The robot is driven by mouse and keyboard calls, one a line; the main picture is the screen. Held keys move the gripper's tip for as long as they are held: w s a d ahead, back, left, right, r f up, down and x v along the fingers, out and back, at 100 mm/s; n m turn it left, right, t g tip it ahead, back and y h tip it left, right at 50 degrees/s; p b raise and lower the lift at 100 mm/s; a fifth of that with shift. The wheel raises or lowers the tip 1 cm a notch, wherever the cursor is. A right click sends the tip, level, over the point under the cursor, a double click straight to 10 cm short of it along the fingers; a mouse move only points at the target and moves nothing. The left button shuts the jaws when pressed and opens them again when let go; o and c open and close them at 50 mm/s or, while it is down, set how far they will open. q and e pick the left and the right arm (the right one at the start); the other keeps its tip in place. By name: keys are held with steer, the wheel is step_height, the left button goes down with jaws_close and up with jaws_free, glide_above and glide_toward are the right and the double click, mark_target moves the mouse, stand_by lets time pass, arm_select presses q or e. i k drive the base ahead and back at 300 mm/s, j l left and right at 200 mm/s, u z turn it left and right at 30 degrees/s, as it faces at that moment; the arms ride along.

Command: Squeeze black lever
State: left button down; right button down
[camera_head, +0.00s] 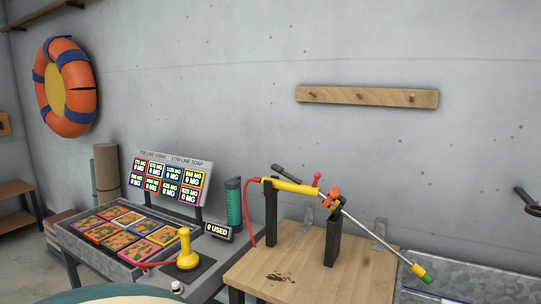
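A yellow spray lance (290,186) lies across two black upright posts on a wooden table (280,262) at the right. A dark lever-like piece (287,173) sticks up at a slant just above its yellow handle; this looks like the black lever. Orange and red fittings (331,198) sit midway along the lance. A thin metal tube runs down to the right to a green and yellow tip (422,273). A red hose hangs from the handle's left end. Neither of my grippers is in view, and nothing is seen touching the lever.
Left of the table, a grey bench holds a tray of colourful packets (120,232), a yellow pump-like piece (186,250), a green cylinder (233,203) and a sign board (172,177). A wooden peg rail (367,96) is on the wall. A dark object (527,201) is cut off at the right edge.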

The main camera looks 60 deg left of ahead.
mark_target(275, 167)
steer(key=k+j, duration=0.15)
steer(key=j, duration=0.25)
steer(key=k+j, duration=0.15)
steer(key=j, duration=0.25)
steer(key=k+j, duration=0.2)
steer(key=j, duration=0.2)
steer(key=k+j, duration=0.15)
steer(key=j, duration=0.3)
steer(key=k+j+z, duration=0.1)
steer(key=j, duration=0.3)
steer(key=k, duration=0.05)
